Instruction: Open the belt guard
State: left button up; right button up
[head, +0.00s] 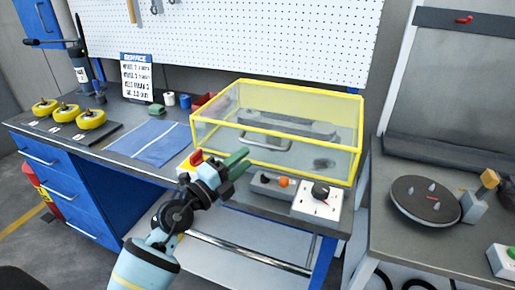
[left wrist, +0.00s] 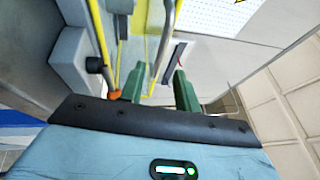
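The belt guard (head: 312,91) is a clear box with a yellow frame on the workbench, and its lid looks shut. A grey bar handle (head: 265,146) is on its front face. My left gripper (head: 241,161) is in front of the guard, just below and left of the handle. In the left wrist view its two green fingers (left wrist: 159,88) are apart with nothing gripped between them. A grey bar that looks like the handle (left wrist: 168,35) and yellow frame bars show beyond the fingers. My right gripper is not in view.
A control block with an orange button (head: 284,182) and a dial box (head: 318,200) sit in front of the guard. A blue mat (head: 150,143), yellow pulleys (head: 67,113) and a sign (head: 136,77) are to the left. A round turntable (head: 425,199) is on the right bench.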

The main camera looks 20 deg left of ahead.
pick_arm(q)
jog(key=x, duration=0.6)
grip_shut()
dwell(0.3)
